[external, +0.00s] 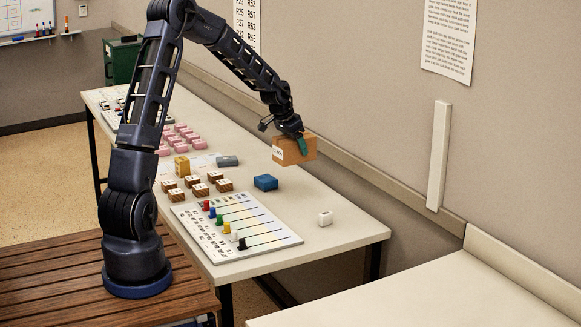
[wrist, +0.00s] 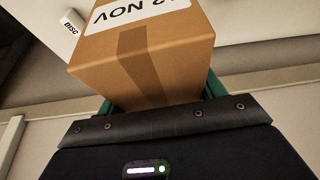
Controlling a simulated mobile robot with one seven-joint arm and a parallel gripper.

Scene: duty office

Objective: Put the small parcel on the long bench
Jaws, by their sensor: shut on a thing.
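The small parcel (external: 299,149) is a brown cardboard box with a white label. My gripper (external: 302,143) is shut on it and holds it above the far side of the long bench (external: 340,229), clear of the top. In the wrist view the parcel (wrist: 142,50) fills the upper middle, with tape down its side and a label reading partly "NOV". The green fingers of my gripper (wrist: 158,98) show at both sides of it. The far faces of the parcel are hidden.
Bench space right of the blue block is clear. The wall is close behind.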

